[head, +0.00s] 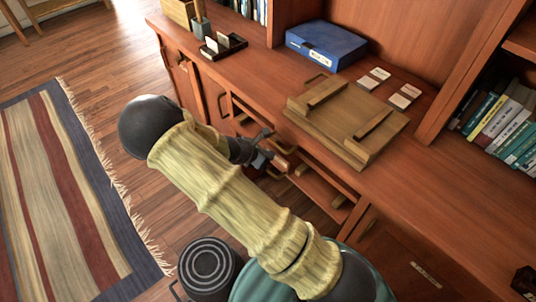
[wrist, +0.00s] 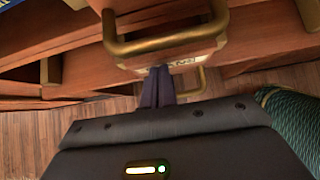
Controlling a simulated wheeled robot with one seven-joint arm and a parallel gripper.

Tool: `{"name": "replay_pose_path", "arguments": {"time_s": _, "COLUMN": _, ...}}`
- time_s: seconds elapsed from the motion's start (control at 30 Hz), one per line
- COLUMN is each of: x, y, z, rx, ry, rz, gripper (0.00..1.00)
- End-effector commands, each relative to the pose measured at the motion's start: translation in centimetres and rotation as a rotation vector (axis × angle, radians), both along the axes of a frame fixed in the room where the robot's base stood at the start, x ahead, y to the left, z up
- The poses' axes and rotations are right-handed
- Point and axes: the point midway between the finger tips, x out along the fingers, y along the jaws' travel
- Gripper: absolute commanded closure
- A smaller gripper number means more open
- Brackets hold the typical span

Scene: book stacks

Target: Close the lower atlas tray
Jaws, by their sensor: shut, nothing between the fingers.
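Below the desk top, a pulled-out wooden tray (head: 318,190) shows in the head view, partly hidden by my arm. Two brass handles show at the tray fronts near my gripper, an upper one (head: 284,147) and a lower one (head: 275,174). I cannot tell for sure which tray each belongs to. My gripper (head: 266,157) is shut and empty beside these handles. In the wrist view its closed dark fingers (wrist: 158,84) point at a wooden front with a label. A large brass handle (wrist: 165,45) is above them and a smaller one (wrist: 192,82) just right. Contact is unclear.
On the desk top are a wooden board with two raised bars (head: 345,120), a blue box (head: 325,45), cards (head: 404,96) and a dark card holder (head: 222,46). A dark ribbed round bin (head: 209,265) stands on the floor. A striped rug (head: 65,195) lies left.

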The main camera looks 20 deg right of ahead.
Motion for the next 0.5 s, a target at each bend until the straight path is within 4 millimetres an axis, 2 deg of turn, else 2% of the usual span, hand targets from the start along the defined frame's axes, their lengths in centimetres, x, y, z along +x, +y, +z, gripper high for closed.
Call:
{"name": "replay_pose_path", "arguments": {"time_s": 0.17, "x": -0.3, "y": 0.6, "z": 0.2, "rx": 0.0, "ry": 0.001, "rz": -0.001, "gripper": 1.0}}
{"name": "replay_pose_path", "arguments": {"time_s": 0.37, "x": -1.2, "y": 2.9, "z": 0.4, "rx": -0.001, "ry": 0.001, "rz": -0.01, "gripper": 1.0}}
{"name": "replay_pose_path", "arguments": {"time_s": 0.5, "x": -2.0, "y": 4.7, "z": 2.2, "rx": 0.003, "ry": -0.002, "rz": -0.013, "gripper": 1.0}}
